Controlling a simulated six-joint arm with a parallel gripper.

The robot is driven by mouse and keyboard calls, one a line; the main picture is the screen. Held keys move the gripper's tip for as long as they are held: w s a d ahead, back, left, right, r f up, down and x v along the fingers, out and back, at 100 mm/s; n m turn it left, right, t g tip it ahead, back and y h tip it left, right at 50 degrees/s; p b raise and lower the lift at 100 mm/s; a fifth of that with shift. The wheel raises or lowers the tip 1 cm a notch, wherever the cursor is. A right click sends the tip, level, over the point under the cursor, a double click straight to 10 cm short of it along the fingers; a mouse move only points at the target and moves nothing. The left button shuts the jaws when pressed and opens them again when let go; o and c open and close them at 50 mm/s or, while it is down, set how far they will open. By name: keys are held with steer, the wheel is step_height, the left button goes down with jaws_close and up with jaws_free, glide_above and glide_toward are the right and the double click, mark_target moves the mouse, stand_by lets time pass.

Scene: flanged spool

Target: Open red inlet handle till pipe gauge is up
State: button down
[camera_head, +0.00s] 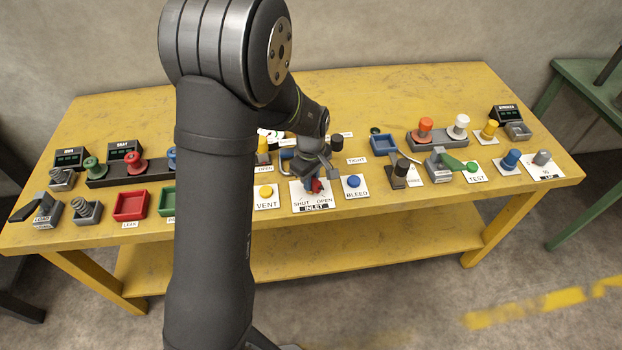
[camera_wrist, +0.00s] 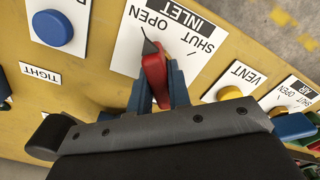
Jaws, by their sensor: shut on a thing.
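The red inlet handle (camera_wrist: 155,72) stands on a white plate (camera_wrist: 128,48) marked SHUT, OPEN and INLET. My gripper (camera_wrist: 158,90) is shut on the handle, with one blue fingertip on each side of it. The handle's dark pointer tip lies near the word OPEN in the wrist view. In the head view the red handle (camera_head: 316,186) shows only in small part under my gripper (camera_head: 314,178). I cannot make out the pipe gauge or its reading; my arm covers part of the table's back.
A blue BLEED button (camera_head: 353,181) and a yellow VENT button (camera_head: 266,191) flank the inlet plate. A dark knob (camera_head: 400,170) and a blue tray (camera_head: 383,145) stand to the right. A red tray (camera_head: 130,205) lies left. The table's front edge is close.

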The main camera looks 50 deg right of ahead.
steer(key=shift+n, duration=0.6)
steer(key=c, duration=1.3)
jaws_free()
steer(key=shift+c, duration=0.2)
step_height(320, 180, up, 18)
steer(key=shift+f, duration=0.25)
step_height(320, 180, down, 18)
steer(key=shift+r, duration=0.25)
